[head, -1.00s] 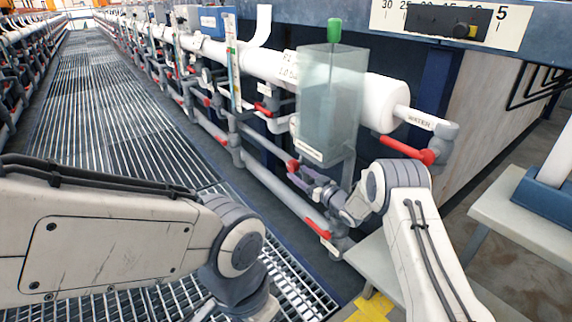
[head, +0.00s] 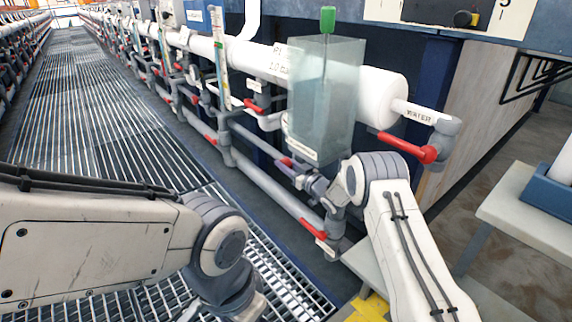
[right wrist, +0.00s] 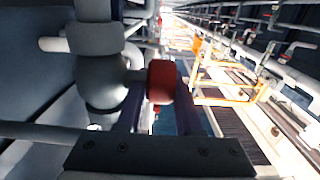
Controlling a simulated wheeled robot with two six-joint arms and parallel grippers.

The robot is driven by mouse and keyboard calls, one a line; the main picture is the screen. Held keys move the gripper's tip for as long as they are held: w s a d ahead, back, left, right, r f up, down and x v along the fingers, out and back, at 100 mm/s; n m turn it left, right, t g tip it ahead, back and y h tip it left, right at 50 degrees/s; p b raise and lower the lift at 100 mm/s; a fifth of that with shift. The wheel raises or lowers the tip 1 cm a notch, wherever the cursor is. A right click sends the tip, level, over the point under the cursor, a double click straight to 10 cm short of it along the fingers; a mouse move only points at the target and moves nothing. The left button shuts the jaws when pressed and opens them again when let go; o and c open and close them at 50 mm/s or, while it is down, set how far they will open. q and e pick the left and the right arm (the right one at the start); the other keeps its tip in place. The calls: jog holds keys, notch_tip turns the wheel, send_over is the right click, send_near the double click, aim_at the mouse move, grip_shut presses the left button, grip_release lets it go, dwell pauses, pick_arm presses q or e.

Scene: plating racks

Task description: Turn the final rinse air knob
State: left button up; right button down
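A red valve handle (head: 287,162) on the grey pipework sits below the clear tank (head: 325,95). Its label is not readable, so I cannot tell if it is the final rinse air knob. My right gripper (head: 312,184) reaches it from the right, below the tank. In the right wrist view, the red handle (right wrist: 161,82) lies between the two spread fingers of my right gripper (right wrist: 160,108), with no clear contact. My left arm crosses the lower left; its fingertips are out of frame.
Another red handle (head: 312,228) is just below, and a larger one (head: 408,147) is by the WATER pipe (head: 415,112). The tank hangs close above my gripper. A grey bench (head: 510,205) stands at right. Metal grating (head: 95,110) leaves open floor at left.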

aim_at(290, 167)
jog(key=shift+f+b, duration=0.25)
jog(key=shift+b, duration=0.15)
jog(key=shift+f+t+y+b, duration=0.1)
jog(key=shift+t+y+b, duration=0.2)
jog(key=shift+t+b, duration=0.15)
jog(key=shift+s+r, duration=0.1)
jog(key=shift+r, duration=0.2)
jog(key=c, duration=0.6)
grip_release()
jog(key=shift+o, duration=0.2)
jog(key=p+v, duration=0.3)
jog(key=v, duration=0.3)
jog(key=shift+s+d, duration=0.2)
jog(key=shift+s+d+f, duration=0.15)
jog(key=shift+s+d, duration=0.1)
jog(key=shift+s, duration=0.15)
